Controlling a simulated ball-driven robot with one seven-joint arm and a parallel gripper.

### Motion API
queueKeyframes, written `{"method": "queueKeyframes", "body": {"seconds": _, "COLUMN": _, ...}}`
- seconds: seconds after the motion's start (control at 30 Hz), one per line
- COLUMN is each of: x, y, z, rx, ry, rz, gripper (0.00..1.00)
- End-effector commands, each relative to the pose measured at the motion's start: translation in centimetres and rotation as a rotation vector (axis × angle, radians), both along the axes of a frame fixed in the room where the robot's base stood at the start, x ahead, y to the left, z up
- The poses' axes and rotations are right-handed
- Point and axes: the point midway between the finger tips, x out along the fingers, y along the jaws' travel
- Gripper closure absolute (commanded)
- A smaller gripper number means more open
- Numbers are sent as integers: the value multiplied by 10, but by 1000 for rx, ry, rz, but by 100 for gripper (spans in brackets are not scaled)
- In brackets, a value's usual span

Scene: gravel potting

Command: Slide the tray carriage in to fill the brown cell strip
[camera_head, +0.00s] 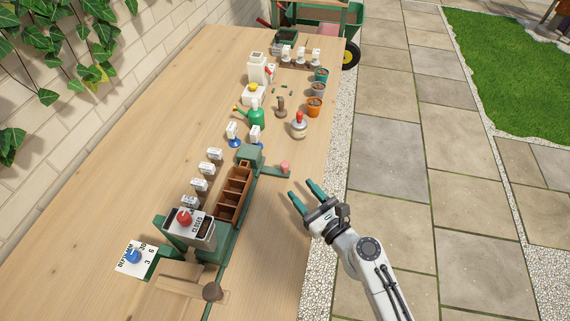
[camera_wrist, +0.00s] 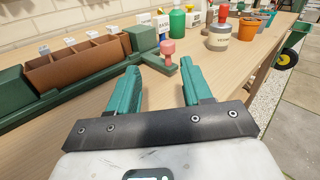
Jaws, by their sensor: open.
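The brown cell strip (camera_head: 233,194) sits on the green tray carriage (camera_head: 222,240), among the fixtures along the table. In the wrist view the strip (camera_wrist: 80,62) shows at the left with several open cells. A pink knob (camera_head: 285,167) stands on a green arm sticking out to the right of the carriage's far end; in the wrist view the knob (camera_wrist: 167,48) is just beyond my fingertips. My gripper (camera_head: 305,193) is open and empty, with green fingers, near the table's right edge. It is apart from the knob and the strip.
A grey box with a red knob (camera_head: 186,217) stands at the strip's near end. Several white labels stand left of the strip. A red-topped jar (camera_head: 298,126), green watering can (camera_head: 256,113) and orange pot (camera_head: 313,107) stand farther back. Table right of the strip is bare.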

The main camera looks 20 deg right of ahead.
Motion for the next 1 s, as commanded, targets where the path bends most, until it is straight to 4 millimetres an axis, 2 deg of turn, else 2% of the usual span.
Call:
{"method": "queueKeyframes", "body": {"seconds": 0.1, "x": 3, "y": -7, "z": -4, "rx": 98, "ry": 12, "rz": -43, "gripper": 50}}
{"method": "queueKeyframes", "body": {"seconds": 0.27, "x": 17, "y": -6, "z": -3, "rx": 113, "ry": 12, "rz": -48, "gripper": 50}}
{"method": "queueKeyframes", "body": {"seconds": 0.7, "x": 90, "y": 7, "z": -4, "rx": 107, "ry": 13, "rz": -46, "gripper": 50}}
{"method": "queueKeyframes", "body": {"seconds": 1.0, "x": 108, "y": 10, "z": -4, "rx": 107, "ry": 14, "rz": -46, "gripper": 50}}
